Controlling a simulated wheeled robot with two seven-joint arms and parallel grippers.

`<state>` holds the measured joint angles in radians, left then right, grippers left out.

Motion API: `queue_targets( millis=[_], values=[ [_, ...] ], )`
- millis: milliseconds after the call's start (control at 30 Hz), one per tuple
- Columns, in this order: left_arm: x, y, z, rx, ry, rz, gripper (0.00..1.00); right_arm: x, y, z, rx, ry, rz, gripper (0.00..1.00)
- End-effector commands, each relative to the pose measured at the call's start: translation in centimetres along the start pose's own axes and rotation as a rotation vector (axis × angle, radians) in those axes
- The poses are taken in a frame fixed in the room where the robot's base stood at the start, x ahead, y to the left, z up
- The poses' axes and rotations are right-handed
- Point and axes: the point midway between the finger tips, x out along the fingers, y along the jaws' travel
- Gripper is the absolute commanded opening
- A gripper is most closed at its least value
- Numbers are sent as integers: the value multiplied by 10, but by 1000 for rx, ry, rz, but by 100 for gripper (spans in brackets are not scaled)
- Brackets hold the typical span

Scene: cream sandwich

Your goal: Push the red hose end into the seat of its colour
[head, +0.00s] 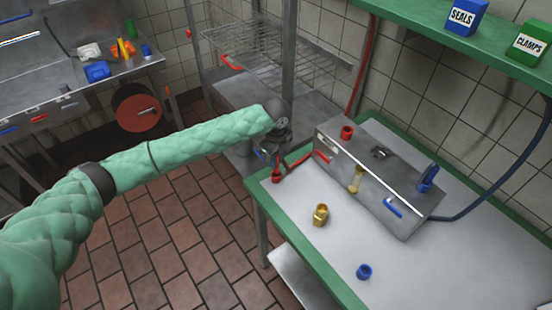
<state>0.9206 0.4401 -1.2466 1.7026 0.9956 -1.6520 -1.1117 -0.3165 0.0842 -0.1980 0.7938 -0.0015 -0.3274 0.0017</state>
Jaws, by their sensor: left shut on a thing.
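My left gripper (272,153) is at the end of the green padded arm, at the near left corner of the green-edged table. It is shut on the red hose end (276,177), which shows below the dark jaws; the jaws partly hide it. The red hose (298,160) runs from there toward the steel box (372,185). A red ring-shaped seat (347,132) stands on the box's top, right of and apart from the held end. My right gripper is not in view.
The box has a red handle (322,157), a brass fitting (356,180), a blue handle (394,207) and a blue fitting (426,178). A brass collar (320,214) and a blue collar (364,271) stand on the table. A wire rack (280,50) stands behind the gripper.

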Motion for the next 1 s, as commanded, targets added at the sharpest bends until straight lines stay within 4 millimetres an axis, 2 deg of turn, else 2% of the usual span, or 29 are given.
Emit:
queue_targets(
  millis=[1000],
  values=[
    [-1, 0, 0, 0, 0, 0, 0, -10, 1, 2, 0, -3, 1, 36]
  ],
)
